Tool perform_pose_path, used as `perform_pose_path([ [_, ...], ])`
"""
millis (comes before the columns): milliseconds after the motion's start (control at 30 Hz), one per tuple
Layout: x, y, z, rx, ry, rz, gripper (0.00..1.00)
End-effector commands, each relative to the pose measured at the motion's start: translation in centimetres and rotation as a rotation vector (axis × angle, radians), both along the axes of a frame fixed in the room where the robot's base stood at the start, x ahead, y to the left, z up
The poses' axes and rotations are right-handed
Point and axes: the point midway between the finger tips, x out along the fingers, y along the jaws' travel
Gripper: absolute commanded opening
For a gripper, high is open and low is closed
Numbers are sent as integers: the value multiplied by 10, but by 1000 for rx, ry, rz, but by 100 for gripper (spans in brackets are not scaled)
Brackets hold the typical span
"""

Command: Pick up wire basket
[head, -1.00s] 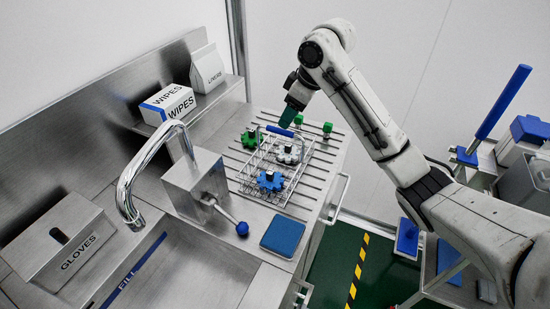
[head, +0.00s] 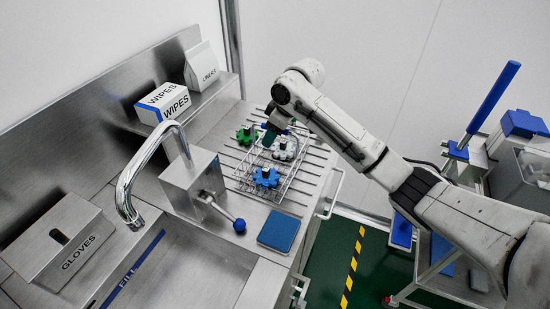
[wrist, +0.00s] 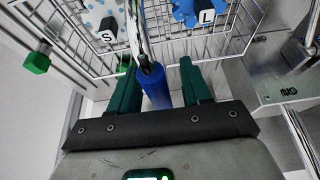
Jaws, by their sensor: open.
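The wire basket (head: 281,188) stands on the ribbed steel drainboard. It holds a blue gear-shaped part (head: 266,177), a speckled white one (head: 285,149) and a green one (head: 246,136). My gripper (head: 269,133) is low at the basket's far side, partly hidden by my arm in the head view. In the wrist view, the green fingers of my open gripper (wrist: 158,75) stand on both sides of the basket's blue handle grip (wrist: 155,88), with a gap on each side. The basket wires (wrist: 245,48) lie beyond the fingertips.
A chrome faucet (head: 128,180) with a blue-knobbed lever (head: 239,225) stands left of the basket by the sink (head: 190,265). A blue pad (head: 279,233) lies at the counter's front. A wipes box (head: 163,103) sits on the back shelf. A green peg (wrist: 37,62) stands beside the basket.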

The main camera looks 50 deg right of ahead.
Motion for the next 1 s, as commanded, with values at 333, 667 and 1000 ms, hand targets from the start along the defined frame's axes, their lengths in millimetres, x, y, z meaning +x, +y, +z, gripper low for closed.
perform_pose_path([
  [333,0,0,0,0,0,1,25],
  [667,0,0,0,0,0,1,0],
  [1000,0,0,1,0,0,1,0],
])
